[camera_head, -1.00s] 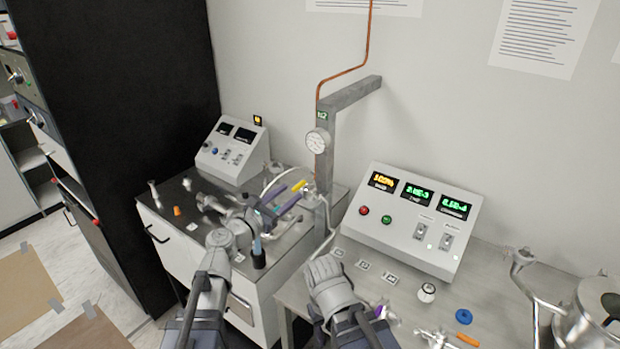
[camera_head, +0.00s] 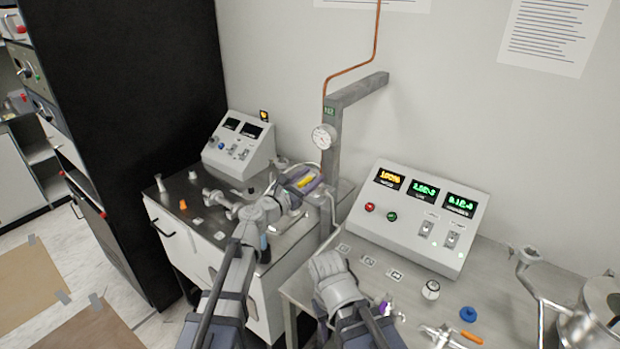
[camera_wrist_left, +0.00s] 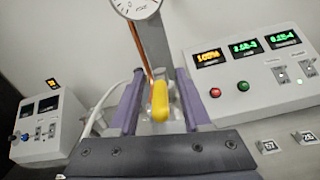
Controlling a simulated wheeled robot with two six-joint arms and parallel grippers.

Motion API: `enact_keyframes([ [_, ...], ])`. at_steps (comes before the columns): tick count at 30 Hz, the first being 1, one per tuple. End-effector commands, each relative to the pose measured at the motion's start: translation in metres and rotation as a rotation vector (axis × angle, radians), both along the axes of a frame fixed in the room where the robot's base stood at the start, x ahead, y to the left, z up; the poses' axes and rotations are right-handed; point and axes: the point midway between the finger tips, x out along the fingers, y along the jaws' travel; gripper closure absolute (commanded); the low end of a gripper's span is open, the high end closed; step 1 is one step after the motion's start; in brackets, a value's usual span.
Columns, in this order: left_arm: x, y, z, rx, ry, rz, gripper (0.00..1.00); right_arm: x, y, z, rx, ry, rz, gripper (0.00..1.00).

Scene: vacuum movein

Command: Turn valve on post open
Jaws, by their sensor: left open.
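The valve's yellow handle (camera_head: 305,181) is on the upright grey post (camera_head: 333,160), below the round gauge (camera_head: 323,137). My left gripper (camera_head: 303,187) is at the handle; its arm partly hides the valve body. In the left wrist view, the yellow handle (camera_wrist_left: 159,101) appears between the two purple fingers of my open left gripper (camera_wrist_left: 160,85), with gaps on both sides. Contact cannot be made out. My right arm (camera_head: 338,283) is over the right bench; a small purple part shows beside it, and its jaws are not clear.
A sloped control box (camera_head: 415,220) with lit displays stands right of the post. Another box (camera_head: 238,148) stands at the back left. Metal fittings lie on the left cabinet. A blue cap (camera_head: 468,314) and an orange piece (camera_head: 471,338) lie on the right bench.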

Motion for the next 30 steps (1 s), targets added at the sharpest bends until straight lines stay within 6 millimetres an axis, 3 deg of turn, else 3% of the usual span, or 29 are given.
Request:
enact_keyframes([
  [3, -0.0005, 0.0002, 0.0, 0.0, 0.0, 0.0, 0.54, 0.0, 0.0, 0.0, 0.0, 0.0, 0.0, 0.5],
  [15, -0.0004, 0.0004, 0.0, 0.0, 0.0, 0.0, 0.99, 0.0, 0.0, 0.0, 0.0, 0.0, 0.0, 0.5],
  [30, -0.0002, 0.0009, 0.0001, 0.0, 0.0, 0.001, 1.0, 0.0, 0.0, 0.0001, 0.0, 0.0, 0.0, 0.5],
])
